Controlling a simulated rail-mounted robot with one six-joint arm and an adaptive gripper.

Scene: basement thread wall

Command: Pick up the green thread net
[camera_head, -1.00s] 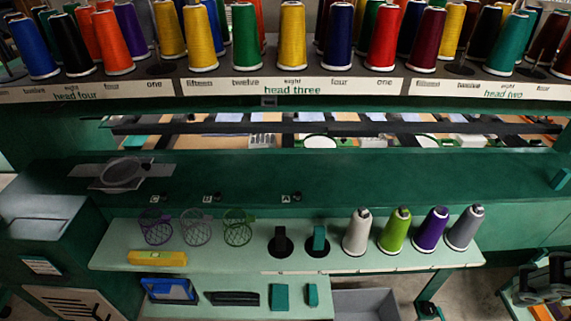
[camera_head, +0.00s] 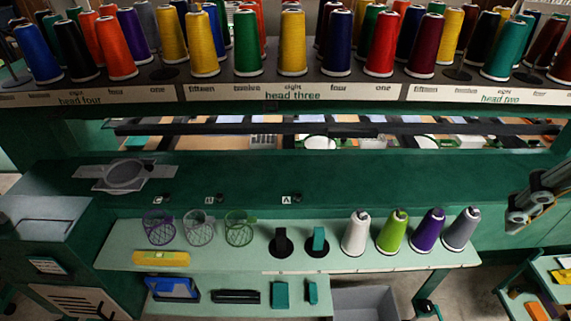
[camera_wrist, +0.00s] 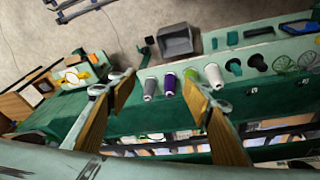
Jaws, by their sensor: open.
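The green thread net (camera_head: 239,228) is a small mesh cup on the pale green shelf (camera_head: 340,262), the rightmost of three nets. In the wrist view it shows near the right edge (camera_wrist: 284,65). A grey net (camera_head: 199,228) and a purple net (camera_head: 158,227) stand to its left in the head view. My gripper (camera_wrist: 160,88) is open in the wrist view, its two fingers wide apart with nothing held between them. The net lies outside the fingers, well to their right and apart from them.
Right of the nets stand a black holder (camera_head: 281,242), a teal holder (camera_head: 318,242) and white (camera_head: 356,234), lime (camera_head: 392,232), purple (camera_head: 429,231) and grey (camera_head: 461,231) cones. A yellow level (camera_head: 161,258) lies in front of the nets. A grey bin (camera_head: 364,303) stands below.

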